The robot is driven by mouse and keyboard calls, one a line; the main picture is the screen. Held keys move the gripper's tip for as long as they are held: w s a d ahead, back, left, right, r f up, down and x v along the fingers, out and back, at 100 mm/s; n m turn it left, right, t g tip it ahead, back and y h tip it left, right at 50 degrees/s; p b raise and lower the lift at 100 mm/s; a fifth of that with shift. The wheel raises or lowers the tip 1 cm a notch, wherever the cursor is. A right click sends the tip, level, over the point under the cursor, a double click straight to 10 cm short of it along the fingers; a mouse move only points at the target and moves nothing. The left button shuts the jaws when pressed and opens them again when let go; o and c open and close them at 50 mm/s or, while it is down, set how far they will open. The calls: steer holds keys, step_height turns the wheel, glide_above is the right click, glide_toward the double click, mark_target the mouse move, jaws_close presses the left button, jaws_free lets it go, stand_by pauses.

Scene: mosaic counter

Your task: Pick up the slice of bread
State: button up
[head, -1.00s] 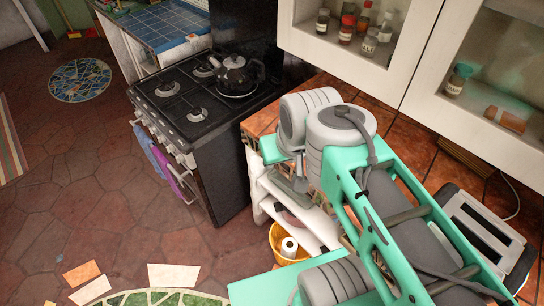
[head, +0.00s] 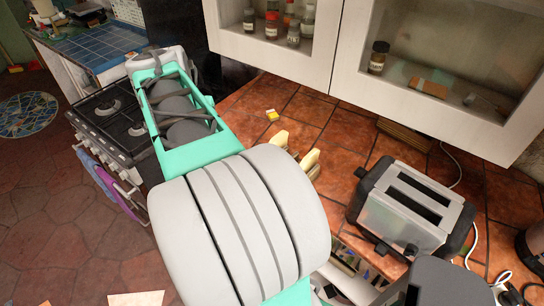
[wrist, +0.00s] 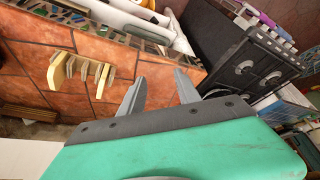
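Pale yellow pieces that look like bread slices stand on edge on the tiled counter. In the head view one piece (head: 281,138) is just right of my arm and another (head: 310,160) is beside it. The wrist view shows them left of my gripper, one piece (wrist: 57,70) at the far left and another (wrist: 102,80) nearer, with grey upright parts between that may be a rack. My gripper (wrist: 158,88) is open and empty, its fingers apart from the pieces. In the head view my arm hides it.
A silver toaster (head: 418,205) stands on the counter (head: 335,190) to the right. A small yellow item (head: 272,115) lies behind the pieces. Wall cabinets (head: 340,40) hang above. The stove (head: 112,120) is left, partly behind my arm.

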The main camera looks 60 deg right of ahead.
steer(key=s+d+f+m+g+b, duration=0.15)
steer(key=s+d+f+m, duration=0.3)
steer(key=d, duration=0.45)
steer(key=m+g, duration=0.2)
steer(key=m, duration=0.2)
glide_above(278, 135)
steer(key=a, duration=0.3)
steer(key=f, duration=0.3)
steer(key=shift+w+a+b, duration=0.1)
steer(key=shift+w+b, duration=0.15)
steer(key=shift+b, duration=0.05)
steer(key=shift+n+t, duration=0.25)
steer(key=p+x, duration=0.1)
steer(key=x, duration=0.2)
steer(key=d+p+x, duration=0.1)
steer(key=x, duration=0.2)
steer(key=shift+s+r, duration=0.15)
steer(key=shift+r, duration=0.05)
steer(key=shift+d+f+h, duration=0.1)
steer(key=shift+f+h, duration=0.2)
steer(key=shift+f, duration=0.05)
steer(key=shift+c, duration=0.6)
jaws_close()
